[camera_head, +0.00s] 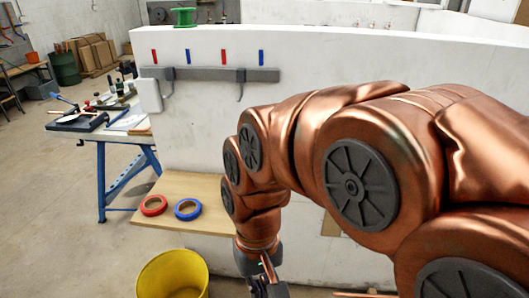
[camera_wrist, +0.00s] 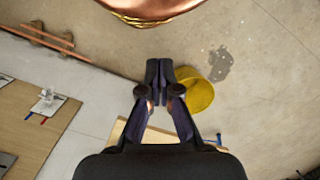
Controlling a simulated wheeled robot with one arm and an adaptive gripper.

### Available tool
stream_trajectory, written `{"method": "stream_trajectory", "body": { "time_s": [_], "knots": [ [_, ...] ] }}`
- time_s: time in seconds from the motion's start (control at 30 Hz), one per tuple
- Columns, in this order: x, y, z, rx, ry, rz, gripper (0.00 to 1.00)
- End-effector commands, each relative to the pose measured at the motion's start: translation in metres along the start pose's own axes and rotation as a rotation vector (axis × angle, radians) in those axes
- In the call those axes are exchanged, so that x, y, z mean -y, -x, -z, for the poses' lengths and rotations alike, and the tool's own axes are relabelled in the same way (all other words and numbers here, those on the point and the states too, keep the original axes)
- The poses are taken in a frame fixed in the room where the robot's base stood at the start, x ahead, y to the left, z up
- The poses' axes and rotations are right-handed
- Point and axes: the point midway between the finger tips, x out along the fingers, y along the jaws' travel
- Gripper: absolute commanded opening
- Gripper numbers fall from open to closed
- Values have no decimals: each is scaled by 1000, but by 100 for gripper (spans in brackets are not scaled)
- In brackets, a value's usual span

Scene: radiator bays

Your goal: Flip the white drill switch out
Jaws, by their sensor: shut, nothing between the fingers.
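I cannot make out a white drill switch for certain in either view. My copper-coloured arm reaches down across the right of the head view and hides part of the white wall. My gripper (camera_head: 264,272) hangs low at the bottom of the head view, right of the yellow bucket. In the wrist view my gripper (camera_wrist: 160,72) is shut with its fingertips together and nothing between them. It is over the floor, apart from any switch.
A yellow bucket (camera_head: 172,277) stands on the floor; a low wooden board (camera_head: 218,188) carries red tape (camera_head: 153,205) and blue tape (camera_head: 188,209). A blue-legged workbench (camera_head: 104,170) holds tools. A rail (camera_head: 210,75) and a white box (camera_head: 149,95) are by the white wall (camera_head: 205,140).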

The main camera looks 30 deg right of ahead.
Motion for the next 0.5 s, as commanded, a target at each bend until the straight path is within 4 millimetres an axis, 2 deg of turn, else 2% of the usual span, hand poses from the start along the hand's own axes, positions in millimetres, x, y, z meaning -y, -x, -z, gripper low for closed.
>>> {"method": "stream_trajectory", "body": {
  "time_s": [0.03, 0.27, 0.5],
  "knots": [
    [3, 10, 15, 6, -73, 30, 0],
    [8, 49, 82, 40, -419, 181, 0],
    [-13, 87, 156, 88, -770, 342, 0]
  ]
}}
